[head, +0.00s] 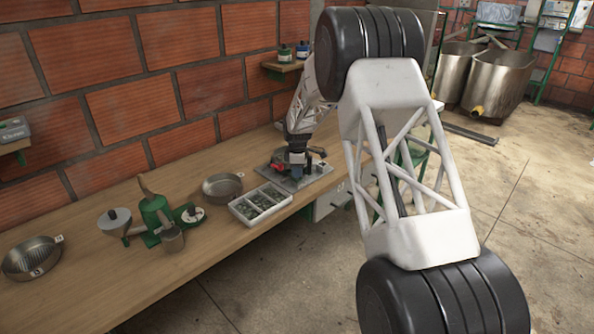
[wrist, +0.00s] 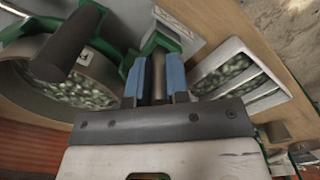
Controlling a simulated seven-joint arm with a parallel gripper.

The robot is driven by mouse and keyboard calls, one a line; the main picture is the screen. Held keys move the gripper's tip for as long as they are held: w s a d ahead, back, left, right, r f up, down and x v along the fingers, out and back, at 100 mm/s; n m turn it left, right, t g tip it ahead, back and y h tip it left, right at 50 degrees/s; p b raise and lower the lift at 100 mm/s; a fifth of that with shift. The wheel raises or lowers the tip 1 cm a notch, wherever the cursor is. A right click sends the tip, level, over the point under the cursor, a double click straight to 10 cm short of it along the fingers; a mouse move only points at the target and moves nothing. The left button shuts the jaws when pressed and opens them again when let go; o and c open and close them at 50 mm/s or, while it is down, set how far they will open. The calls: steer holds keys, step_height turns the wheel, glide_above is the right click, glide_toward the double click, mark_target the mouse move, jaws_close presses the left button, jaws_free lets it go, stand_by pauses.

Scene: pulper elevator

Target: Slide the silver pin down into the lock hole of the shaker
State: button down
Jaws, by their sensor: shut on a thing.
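My gripper (wrist: 157,76) is shut on the pin (wrist: 158,86), a slim metal rod standing between its two blue finger pads in the wrist view. The rod looks brownish-grey in this light. In the head view my gripper (head: 297,172) is low over a grey base plate (head: 319,175) on the bench, beside a red part (head: 277,167). This plate seems to belong to the shaker, but I cannot be sure. The lock hole cannot be made out, and the pin's lower end is not clear. Whether the pin touches the hole cannot be told.
A white compartment tray (head: 238,209) stands close by; it also shows in the wrist view (wrist: 226,57). A round pan (head: 212,194) is beside it. A green machine (head: 155,222) stands farther left. The brick wall (head: 200,90) runs behind the bench.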

stand_by(0.4)
steer(key=c, duration=1)
jaws_free()
steer(key=shift+r, duration=0.1)
steer(key=shift+r, duration=3.8)
